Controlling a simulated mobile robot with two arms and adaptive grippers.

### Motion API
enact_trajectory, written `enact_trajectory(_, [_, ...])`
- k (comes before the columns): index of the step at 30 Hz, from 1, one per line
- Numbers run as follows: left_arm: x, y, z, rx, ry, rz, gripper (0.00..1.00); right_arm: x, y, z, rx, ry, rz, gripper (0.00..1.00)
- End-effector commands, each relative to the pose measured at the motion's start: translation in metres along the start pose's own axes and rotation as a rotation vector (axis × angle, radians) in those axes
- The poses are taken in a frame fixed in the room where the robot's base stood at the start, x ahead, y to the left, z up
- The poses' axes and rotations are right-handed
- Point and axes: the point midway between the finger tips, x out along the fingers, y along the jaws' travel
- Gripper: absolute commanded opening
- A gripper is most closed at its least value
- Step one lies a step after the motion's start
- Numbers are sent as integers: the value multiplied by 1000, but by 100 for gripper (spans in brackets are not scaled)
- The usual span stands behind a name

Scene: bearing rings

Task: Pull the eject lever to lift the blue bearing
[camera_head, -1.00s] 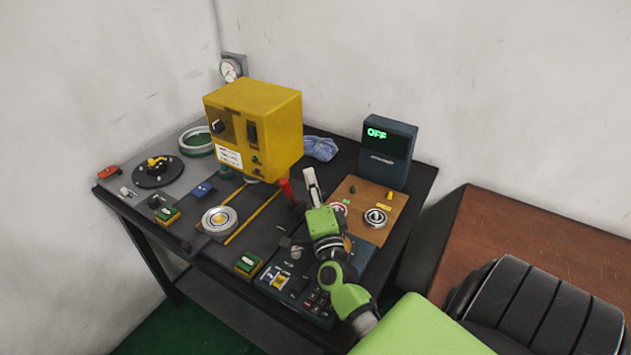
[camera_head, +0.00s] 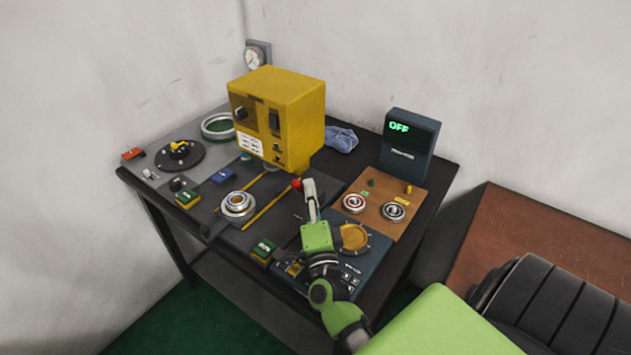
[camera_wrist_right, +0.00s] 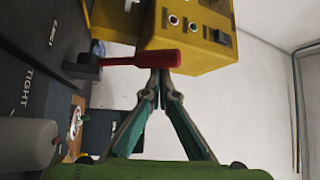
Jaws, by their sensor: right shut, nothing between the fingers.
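The red-handled lever (camera_head: 297,184) stands on the table right of the yellow machine's base. In the wrist view its red handle (camera_wrist_right: 145,59) lies across the picture, just above my fingertips. My right gripper (camera_head: 309,186) is shut and empty, with its tips beside or touching the handle; the wrist view shows the closed tips (camera_wrist_right: 160,75). A silver ring-shaped bearing (camera_head: 238,203) stands raised on its round seat in front of the machine. I see no clear blue on it. My left gripper is not in view.
The yellow machine (camera_head: 280,110) overhangs close to my right gripper. A dark display box (camera_head: 408,148) reads OFF. A brown board (camera_head: 375,208) holds two rings. A dark blue panel with a gold dial (camera_head: 352,238) lies under my right arm.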

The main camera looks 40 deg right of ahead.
Motion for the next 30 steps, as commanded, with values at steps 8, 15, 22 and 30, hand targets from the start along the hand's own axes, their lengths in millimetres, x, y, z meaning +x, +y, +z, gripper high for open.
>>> enact_trajectory(8, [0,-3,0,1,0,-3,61,-1,1,4,1,-8,3,0])
enact_trajectory(15, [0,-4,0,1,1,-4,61,-21,1,1,1,-5,5,0])
enact_trajectory(22, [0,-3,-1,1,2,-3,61,-70,-11,-3,1,-5,6,0])
enact_trajectory(30, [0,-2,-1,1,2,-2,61,-117,-24,-6,1,-2,2,0])
